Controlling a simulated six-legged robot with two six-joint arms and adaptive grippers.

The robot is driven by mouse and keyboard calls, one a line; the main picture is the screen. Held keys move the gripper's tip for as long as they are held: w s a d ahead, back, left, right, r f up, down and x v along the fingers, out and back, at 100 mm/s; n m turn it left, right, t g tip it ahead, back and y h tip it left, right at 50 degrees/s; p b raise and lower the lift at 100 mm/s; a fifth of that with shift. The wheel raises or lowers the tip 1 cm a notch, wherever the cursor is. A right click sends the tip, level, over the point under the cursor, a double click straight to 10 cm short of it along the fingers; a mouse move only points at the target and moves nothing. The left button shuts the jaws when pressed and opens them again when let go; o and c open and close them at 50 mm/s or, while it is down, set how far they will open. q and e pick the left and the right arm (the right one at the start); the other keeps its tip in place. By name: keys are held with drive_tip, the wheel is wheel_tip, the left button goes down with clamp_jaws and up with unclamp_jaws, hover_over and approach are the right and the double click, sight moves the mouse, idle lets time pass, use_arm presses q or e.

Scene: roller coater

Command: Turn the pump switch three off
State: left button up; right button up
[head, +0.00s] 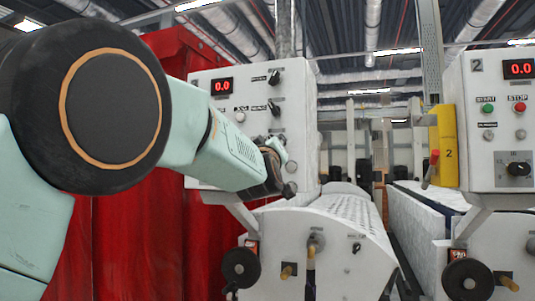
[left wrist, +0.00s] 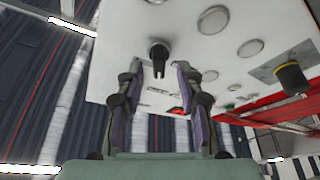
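A white control panel (head: 243,82) with a red 0.0 display stands ahead. Two black switches, an upper one (head: 273,78) and a lower one (head: 275,107), show on it; their labels are too small to read, so I cannot tell which is pump switch three. My left gripper (head: 277,166) is at the panel's lower right, hiding part of it. In the left wrist view my left gripper (left wrist: 159,80) is open and empty. A black switch knob (left wrist: 159,55) appears between and just beyond its fingertips; contact is not visible. My right gripper is out of view.
A white roller machine (head: 330,235) with a black handwheel (head: 240,268) stands below the panel. A second panel (head: 500,120) with green and red buttons is at right, beside a yellow box (head: 445,145). Red curtains (head: 130,240) hang behind my left arm.

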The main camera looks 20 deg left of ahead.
use_arm(q)
drive_tip(key=v, duration=1)
drive_tip(key=shift+r, duration=0.2)
drive_tip(key=shift+w+f, duration=0.1)
drive_tip(key=shift+w, duration=0.1)
